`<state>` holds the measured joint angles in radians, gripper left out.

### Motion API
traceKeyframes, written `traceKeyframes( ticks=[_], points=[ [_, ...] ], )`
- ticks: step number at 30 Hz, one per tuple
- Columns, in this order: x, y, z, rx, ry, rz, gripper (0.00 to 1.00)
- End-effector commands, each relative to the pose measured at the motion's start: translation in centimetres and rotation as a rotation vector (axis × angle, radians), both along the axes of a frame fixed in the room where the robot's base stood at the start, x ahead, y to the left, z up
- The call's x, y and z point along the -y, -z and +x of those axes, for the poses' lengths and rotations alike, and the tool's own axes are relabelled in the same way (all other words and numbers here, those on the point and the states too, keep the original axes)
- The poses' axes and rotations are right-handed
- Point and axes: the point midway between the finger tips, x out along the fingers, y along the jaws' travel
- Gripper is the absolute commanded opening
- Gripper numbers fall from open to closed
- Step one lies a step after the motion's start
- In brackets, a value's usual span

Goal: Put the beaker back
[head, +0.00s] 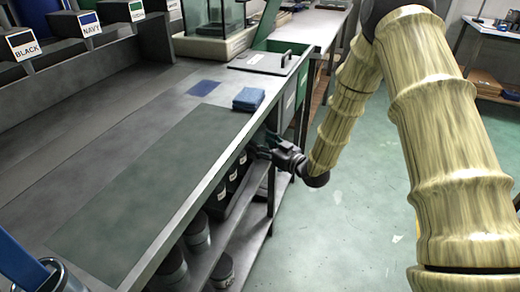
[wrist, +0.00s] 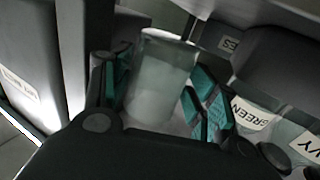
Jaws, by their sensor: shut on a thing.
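The beaker (wrist: 160,72) is a clear, cloudy cylinder in the wrist view. My gripper (wrist: 163,84) is shut on it, with teal pads on both sides. In the head view my gripper (head: 264,146) reaches in under the right edge of the bench, at the lower shelf. The beaker is hidden there by the bench edge and the gripper. In the wrist view the beaker stands between dark containers, close under the bench top. I cannot tell whether its base touches anything.
Dark labelled containers (head: 232,178) stand on the lower shelf (head: 240,233); one label reads GREEN (wrist: 250,113). A dark bin (wrist: 30,55) is left of the beaker. A blue cloth (head: 248,99) lies on the bench (head: 130,185). Open floor (head: 345,225) lies right.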

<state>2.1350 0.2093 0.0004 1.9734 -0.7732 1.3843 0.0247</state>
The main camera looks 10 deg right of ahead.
Motion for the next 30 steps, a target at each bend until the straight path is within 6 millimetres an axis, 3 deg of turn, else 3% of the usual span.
traceKeyframes(
  ticks=[3,6,9,24,25,28,30],
  points=[
    [-0.8,0.5,1.5,0.0,-0.001,0.0,0.33],
    [-0.7,2.5,1.2,-0.004,0.0,0.0,0.33],
    [-0.7,3.1,1.3,-0.001,0.0,0.0,0.33],
    [-0.7,3.8,1.3,0.0,0.0,0.0,0.33],
    [-0.7,3.7,1.3,0.0,0.0,0.0,0.62],
    [-0.7,3.7,1.3,0.0,0.0,0.0,0.8],
    [-0.7,3.7,1.3,0.0,0.0,0.0,0.8]
  ],
)
